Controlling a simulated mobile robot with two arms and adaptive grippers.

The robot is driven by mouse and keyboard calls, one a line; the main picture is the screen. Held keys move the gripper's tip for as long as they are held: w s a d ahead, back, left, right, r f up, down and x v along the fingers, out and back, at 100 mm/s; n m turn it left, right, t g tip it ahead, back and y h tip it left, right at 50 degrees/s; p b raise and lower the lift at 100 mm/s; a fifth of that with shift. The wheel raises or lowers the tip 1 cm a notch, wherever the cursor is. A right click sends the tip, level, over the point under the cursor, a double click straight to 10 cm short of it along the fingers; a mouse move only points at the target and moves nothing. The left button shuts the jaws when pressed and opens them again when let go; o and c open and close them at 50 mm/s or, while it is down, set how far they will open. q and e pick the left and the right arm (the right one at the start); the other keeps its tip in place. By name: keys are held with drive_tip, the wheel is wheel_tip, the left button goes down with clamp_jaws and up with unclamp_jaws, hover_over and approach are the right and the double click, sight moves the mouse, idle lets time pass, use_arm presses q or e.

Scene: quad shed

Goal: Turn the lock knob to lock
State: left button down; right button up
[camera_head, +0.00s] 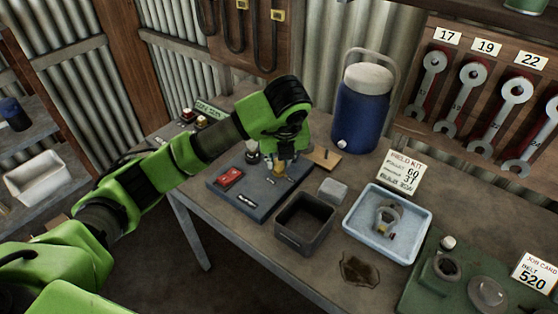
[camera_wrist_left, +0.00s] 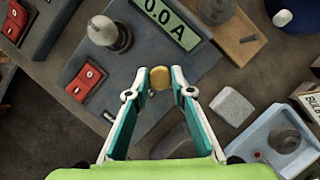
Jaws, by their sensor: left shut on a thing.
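The lock knob (camera_wrist_left: 160,79) appears as a small brass-yellow piece in the left wrist view, between my left fingertips. My left gripper (camera_wrist_left: 160,86) is shut on it, with a finger on each side. In the head view my left gripper (camera_head: 278,162) reaches down over the blue-grey panel (camera_head: 262,208) on the bench. The panel also shows in the left wrist view (camera_wrist_left: 125,78), with a green 0.0 A display (camera_wrist_left: 176,28), a silver round-topped post (camera_wrist_left: 104,32) and a red switch (camera_wrist_left: 87,80). The fingers partly hide the knob's sides. My right gripper is out of view.
A dark open bin (camera_head: 303,224), a grey block (camera_head: 332,191) and a pale blue tray (camera_head: 358,232) stand right of the panel. A blue drink cooler (camera_head: 360,118) is behind. Wrenches (camera_head: 474,90) hang at the right.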

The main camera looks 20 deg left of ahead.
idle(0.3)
use_arm(q)
drive_tip(key=c, duration=1.8)
unclamp_jaws()
drive_tip(key=shift+r, duration=0.15)
drive_tip(key=v, duration=1.1)
drive_tip(key=shift+s+d+r, duration=0.1)
drive_tip(key=shift+s+r, duration=0.1)
drive_tip(key=shift+r, duration=0.1)
